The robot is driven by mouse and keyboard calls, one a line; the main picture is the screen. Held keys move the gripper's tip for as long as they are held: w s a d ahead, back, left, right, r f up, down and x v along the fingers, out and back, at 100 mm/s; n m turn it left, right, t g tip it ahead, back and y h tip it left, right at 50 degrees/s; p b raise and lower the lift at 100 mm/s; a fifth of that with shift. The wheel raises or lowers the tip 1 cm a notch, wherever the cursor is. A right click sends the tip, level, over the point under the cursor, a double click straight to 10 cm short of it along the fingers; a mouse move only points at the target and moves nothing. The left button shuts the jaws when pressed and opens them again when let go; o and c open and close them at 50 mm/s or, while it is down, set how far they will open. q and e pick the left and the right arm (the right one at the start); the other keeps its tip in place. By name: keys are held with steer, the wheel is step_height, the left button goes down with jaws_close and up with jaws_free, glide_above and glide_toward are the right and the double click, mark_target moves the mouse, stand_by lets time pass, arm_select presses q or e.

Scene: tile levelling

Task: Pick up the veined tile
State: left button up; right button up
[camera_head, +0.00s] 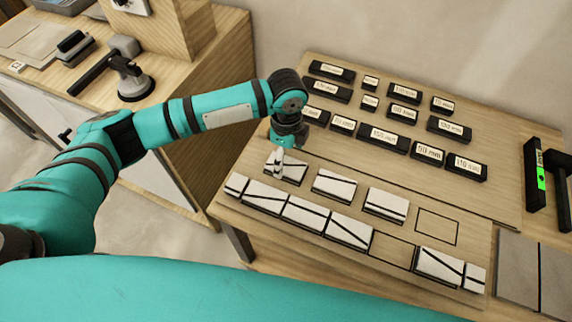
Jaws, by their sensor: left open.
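Several white tiles with dark veins stand at the front of the table (232,212). The back row has a veined tile (294,173) under my left gripper, a second tile (335,185) and a third (386,204). The front row runs from a small tile (236,184) at the left to another (475,277) at the right. My left gripper (278,158) is open, pointing down at the leftmost back-row tile and partly hiding it. Whether the fingers touch it I cannot tell. My right gripper is out of view.
Black labelled blocks (383,139) stand in rows behind the tiles. Two outlined spots are empty, one in the back row (437,227) and one in the front row (393,249). A black level with a green window (541,178) is at the right. A side bench stands at the left.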

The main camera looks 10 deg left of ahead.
mark_target(286, 165)
arm_select(q)
steer(key=shift+f, duration=1.8)
steer(key=shift+a, duration=0.1)
steer(key=c, duration=1.3)
